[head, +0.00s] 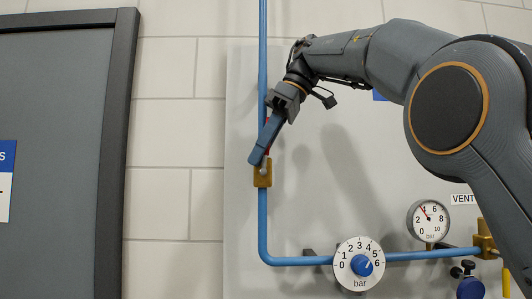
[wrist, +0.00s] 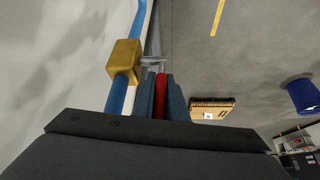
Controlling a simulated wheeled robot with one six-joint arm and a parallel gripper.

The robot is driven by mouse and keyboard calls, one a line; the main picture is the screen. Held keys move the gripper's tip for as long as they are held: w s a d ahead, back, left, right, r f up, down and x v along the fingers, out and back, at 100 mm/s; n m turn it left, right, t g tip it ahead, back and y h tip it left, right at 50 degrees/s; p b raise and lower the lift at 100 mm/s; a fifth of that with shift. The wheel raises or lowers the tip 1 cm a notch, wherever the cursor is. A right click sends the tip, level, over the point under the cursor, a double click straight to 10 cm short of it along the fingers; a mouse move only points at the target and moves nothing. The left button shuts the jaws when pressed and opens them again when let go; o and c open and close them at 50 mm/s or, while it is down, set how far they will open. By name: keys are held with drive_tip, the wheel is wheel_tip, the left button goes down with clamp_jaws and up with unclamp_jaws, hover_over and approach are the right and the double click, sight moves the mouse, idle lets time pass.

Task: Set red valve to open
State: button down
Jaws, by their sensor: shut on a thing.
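The red valve is a brass body (head: 262,177) on the blue vertical pipe, with a red lever (head: 268,121) mostly hidden behind my fingers in the head view. The lever seems to run up from the body, roughly along the pipe. My gripper (head: 259,157) reaches down from the upper right, its fingertips just above the brass body. In the wrist view the red lever (wrist: 161,97) lies between my two blue-grey fingers, which are shut on it. The brass body (wrist: 124,58) shows just left of the fingertips there.
A blue pipe (head: 263,225) bends right along the grey panel to a pressure dial with blue knob (head: 361,265), a round gauge (head: 428,221) and a brass fitting (head: 484,242). A blue knob (head: 470,288) is at lower right. A dark door frame (head: 117,150) stands left.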

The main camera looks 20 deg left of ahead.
idle(0.3)
drive_tip(key=c, duration=2)
unclamp_jaws()
drive_tip(key=shift+s, duration=0.1)
drive_tip(key=shift+c, duration=0.2)
drive_tip(key=shift+v, duration=1.25)
drive_tip(key=w+d, duration=0.2)
drive_tip(key=d, duration=1)
drive_tip(key=shift+r, duration=0.15)
drive_tip(key=shift+w, duration=0.15)
